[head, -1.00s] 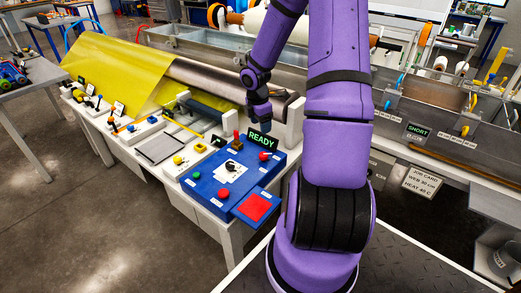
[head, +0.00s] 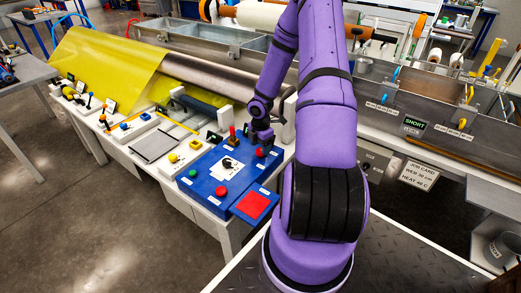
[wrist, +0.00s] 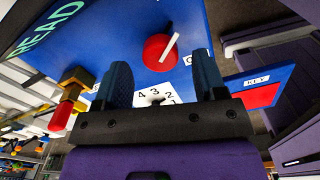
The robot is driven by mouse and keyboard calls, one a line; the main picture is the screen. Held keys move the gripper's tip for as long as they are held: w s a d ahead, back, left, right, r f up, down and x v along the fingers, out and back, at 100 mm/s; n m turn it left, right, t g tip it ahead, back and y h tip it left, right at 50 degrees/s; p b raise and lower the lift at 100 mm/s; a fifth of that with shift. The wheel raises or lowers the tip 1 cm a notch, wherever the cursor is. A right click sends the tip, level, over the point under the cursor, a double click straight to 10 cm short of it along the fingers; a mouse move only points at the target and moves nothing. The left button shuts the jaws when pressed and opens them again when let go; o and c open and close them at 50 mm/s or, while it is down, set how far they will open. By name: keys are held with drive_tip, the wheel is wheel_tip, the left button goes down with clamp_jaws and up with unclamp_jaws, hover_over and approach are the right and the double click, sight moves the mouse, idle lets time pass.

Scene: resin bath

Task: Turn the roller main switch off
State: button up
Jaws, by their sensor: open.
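A red round knob with a white bar across it, which looks like the main switch (wrist: 158,52), sits on the blue control panel (wrist: 205,40). The bar is tilted, and a partly hidden label beside it starts with "O". In the head view the red knob (head: 261,152) is at the panel's far right corner, just below my gripper (head: 262,138). In the wrist view my gripper (wrist: 165,82) is open and empty, with its two fingers apart and the knob ahead of the gap between them. I cannot tell whether they touch it.
The panel also carries a numbered dial (head: 228,163), a red button (head: 221,190), a green button (head: 192,173) and a red-topped lever (head: 232,131). A red pad (head: 252,205) labelled KEY adjoins it. The green-lettered display (wrist: 45,28) stands close to my gripper.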

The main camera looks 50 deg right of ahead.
drive_tip(key=shift+f, duration=1.1)
drive_tip(key=c, duration=0.9)
drive_tip(key=shift+c, duration=0.2)
